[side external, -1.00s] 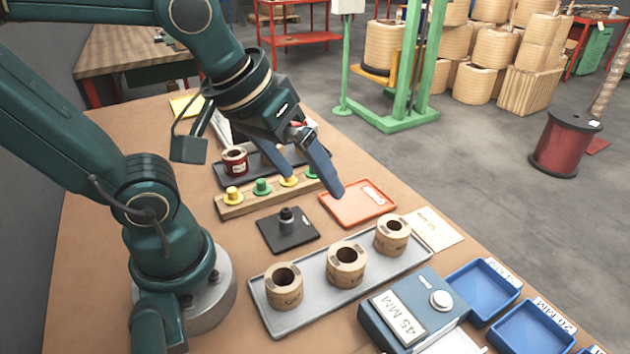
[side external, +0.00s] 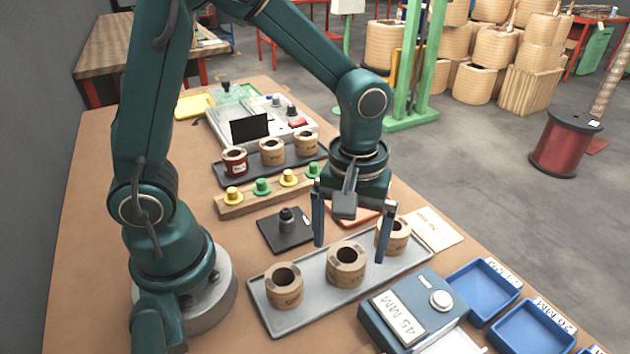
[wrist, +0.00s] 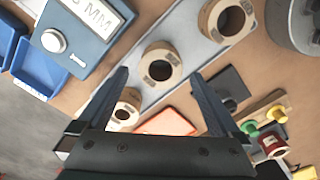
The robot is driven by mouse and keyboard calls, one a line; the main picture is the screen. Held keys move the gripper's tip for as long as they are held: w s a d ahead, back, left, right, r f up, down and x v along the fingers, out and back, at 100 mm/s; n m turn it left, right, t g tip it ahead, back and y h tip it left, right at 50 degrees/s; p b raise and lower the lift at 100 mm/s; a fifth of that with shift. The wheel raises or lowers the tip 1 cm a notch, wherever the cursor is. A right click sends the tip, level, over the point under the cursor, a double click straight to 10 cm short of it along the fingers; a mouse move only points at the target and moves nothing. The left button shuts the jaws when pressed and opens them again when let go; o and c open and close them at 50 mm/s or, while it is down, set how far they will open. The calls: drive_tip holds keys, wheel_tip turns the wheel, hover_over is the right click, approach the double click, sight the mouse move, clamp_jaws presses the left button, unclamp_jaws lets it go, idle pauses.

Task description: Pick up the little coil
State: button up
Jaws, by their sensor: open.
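Three tan coils stand upright in a grey tray (side external: 312,291): the left coil (side external: 284,287), the middle coil (side external: 346,266) and the right coil (side external: 400,236). In the wrist view the right coil (wrist: 124,115) looks smallest, beside the middle coil (wrist: 160,64) and the left coil (wrist: 226,20). My gripper (side external: 349,251) points down, open and empty, above the tray. Its fingertips (wrist: 158,78) straddle the view of the middle coil. One finger hides part of the right coil in the side view.
Behind the tray are a black plate with a dark post (side external: 287,220), an orange tray (side external: 345,213) and a wooden strip with colored pegs (side external: 262,193). A dark tray (side external: 265,169) holds more coils. A blue 45 MM device (side external: 414,308) and blue bins (side external: 482,290) stand at front right.

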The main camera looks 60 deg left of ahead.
sight(348, 254)
drive_tip(key=shift+f, duration=1.7)
drive_tip(key=c, duration=1.4)
drive_tip(key=shift+c, duration=0.2)
drive_tip(key=shift+r, duration=0.15)
